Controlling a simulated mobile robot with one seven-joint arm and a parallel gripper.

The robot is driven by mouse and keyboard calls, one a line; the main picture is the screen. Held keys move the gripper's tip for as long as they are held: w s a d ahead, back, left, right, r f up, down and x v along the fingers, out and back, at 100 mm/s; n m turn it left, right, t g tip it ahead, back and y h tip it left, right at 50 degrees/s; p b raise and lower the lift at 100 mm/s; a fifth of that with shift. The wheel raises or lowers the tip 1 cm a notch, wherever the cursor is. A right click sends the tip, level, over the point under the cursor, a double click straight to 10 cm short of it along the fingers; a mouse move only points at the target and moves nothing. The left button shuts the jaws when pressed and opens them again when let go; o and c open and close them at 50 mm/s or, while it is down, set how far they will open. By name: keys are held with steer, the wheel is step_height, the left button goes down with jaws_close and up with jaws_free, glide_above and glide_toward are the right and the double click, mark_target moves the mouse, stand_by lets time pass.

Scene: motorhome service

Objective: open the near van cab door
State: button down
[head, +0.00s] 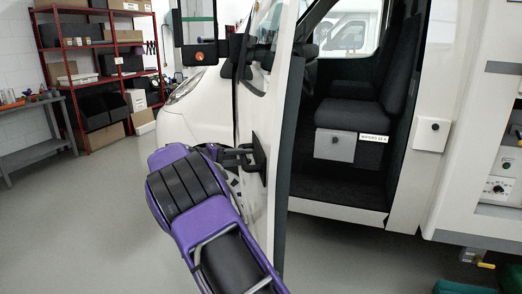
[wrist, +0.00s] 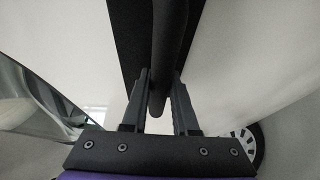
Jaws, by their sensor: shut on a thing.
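The near van cab door (head: 270,160) stands wide open, seen nearly edge-on in the middle of the head view. Its black handle (head: 259,158) is on the outer face, which also fills the wrist view as a white panel (wrist: 225,50). My gripper (head: 240,157) reaches the handle from the left and is shut on it. In the wrist view the two fingers of my gripper (wrist: 158,100) sit either side of the dark handle bar (wrist: 168,60). Part of the grip is small and dark in the head view.
The open doorway shows a dark seat (head: 360,95) and the cab step (head: 335,207). A red shelf rack (head: 75,45) and a grey workbench (head: 40,108) stand at the back left. The grey floor (head: 80,220) at left is clear. A green object (head: 462,287) lies at lower right.

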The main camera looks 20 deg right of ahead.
steer(key=shift+d+r, duration=0.1)
steer(key=shift+d, duration=0.1)
steer(key=c, duration=0.7)
jaws_free()
steer(key=shift+s, duration=0.1)
steer(key=shift+s+a, duration=0.1)
steer(key=shift+a, duration=0.45)
steer(key=v, duration=1.6)
steer(key=shift+a+r, duration=0.1)
steer(key=shift+a, duration=0.1)
